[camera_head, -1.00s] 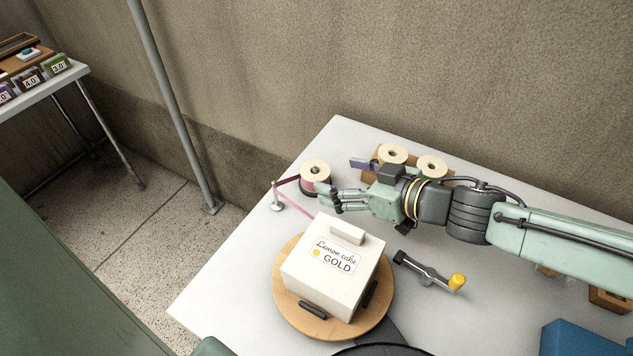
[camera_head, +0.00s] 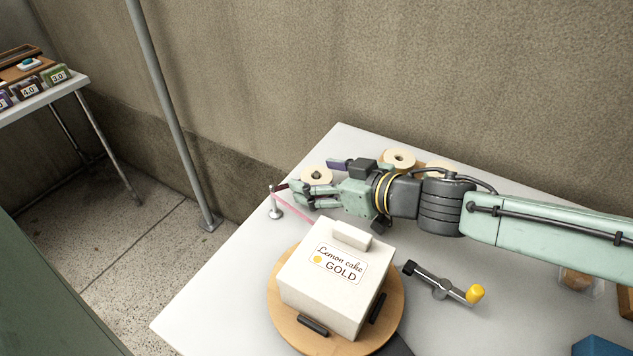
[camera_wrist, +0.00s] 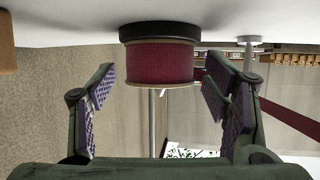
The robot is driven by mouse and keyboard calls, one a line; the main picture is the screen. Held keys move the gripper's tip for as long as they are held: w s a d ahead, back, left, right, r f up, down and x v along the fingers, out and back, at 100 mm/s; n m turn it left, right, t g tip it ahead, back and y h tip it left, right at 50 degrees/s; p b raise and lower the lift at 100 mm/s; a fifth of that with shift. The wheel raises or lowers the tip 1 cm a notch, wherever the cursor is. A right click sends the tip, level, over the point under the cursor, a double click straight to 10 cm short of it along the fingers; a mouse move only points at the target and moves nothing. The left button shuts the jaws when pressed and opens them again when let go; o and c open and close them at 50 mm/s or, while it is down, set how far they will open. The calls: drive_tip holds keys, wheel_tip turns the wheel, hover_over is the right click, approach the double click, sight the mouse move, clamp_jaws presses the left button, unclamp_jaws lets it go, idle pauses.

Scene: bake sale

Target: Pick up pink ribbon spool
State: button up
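The pink ribbon spool (camera_head: 316,174) stands on the white table near its far left edge. In the head view only its cream top shows clearly, as my fingers cover its side. In the wrist view the spool (camera_wrist: 158,62) has a deep pink winding, a cream flange and a black base, and appears upside down. My gripper (camera_head: 298,196) is open at the spool. In the wrist view my gripper (camera_wrist: 158,84) has one finger on each side of the spool, with gaps visible. I cannot tell how far the fingertips reach along it.
A small metal post (camera_head: 275,210) with pink ribbon stands just left of the spool. More cream spools (camera_head: 399,159) sit behind my arm. A boxed lemon cake (camera_head: 336,275) on a round wooden turntable (camera_head: 283,318) and a yellow-knobbed crank (camera_head: 440,285) are in front.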

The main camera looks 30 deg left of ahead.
sight(320, 179)
drive_tip(key=c, duration=1.1)
drive_tip(key=shift+o, duration=0.2)
wheel_tip(320, 179, up, 18)
drive_tip(key=p, duration=1.1)
